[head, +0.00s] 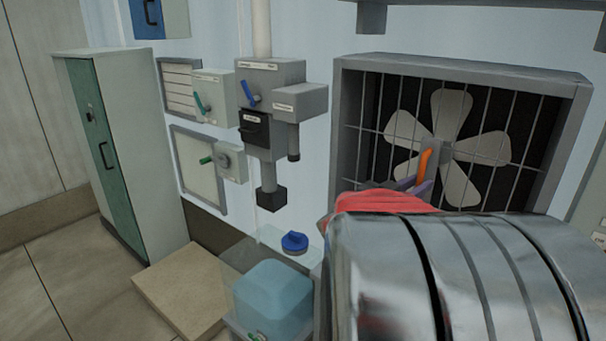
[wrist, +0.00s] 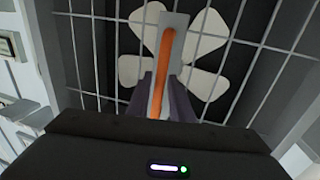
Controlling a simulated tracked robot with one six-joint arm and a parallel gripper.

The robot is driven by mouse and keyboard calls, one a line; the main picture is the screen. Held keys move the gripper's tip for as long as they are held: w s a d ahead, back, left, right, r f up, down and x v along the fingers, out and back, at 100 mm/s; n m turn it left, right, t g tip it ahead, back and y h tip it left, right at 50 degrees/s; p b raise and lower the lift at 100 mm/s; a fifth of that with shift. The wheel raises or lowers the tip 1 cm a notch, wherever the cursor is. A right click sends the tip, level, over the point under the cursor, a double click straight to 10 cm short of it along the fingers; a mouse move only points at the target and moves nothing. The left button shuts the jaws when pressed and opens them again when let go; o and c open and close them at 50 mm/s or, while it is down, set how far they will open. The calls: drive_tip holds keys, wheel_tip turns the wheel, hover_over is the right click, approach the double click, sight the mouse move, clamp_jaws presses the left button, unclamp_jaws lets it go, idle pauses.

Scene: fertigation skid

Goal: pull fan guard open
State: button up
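The fan guard (head: 378,140) is a wire grid in front of a pale-bladed fan (head: 460,150), inside a grey square housing. The guard looks flush with the housing. A grey handle with an orange strip (head: 424,163) stands out from the guard; it also shows in the wrist view (wrist: 165,60). My gripper (head: 410,187) has purple fingers, one on each side of the handle, with no clear gap in the wrist view (wrist: 163,98). It appears shut on the handle. My wrist and arm hide the lower part of the guard.
A grey valve and box assembly (head: 270,105) stands on the wall left of the fan. A clear container with blue liquid (head: 272,300) and a blue cap (head: 294,242) is below. A green-doored cabinet (head: 112,160) stands at left. Open floor lies at lower left.

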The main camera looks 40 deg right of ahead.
drive_tip(key=shift+d, duration=0.5)
clamp_jaws()
drive_tip(key=shift+a, duration=0.2)
drive_tip(key=shift+s+d, duration=0.1)
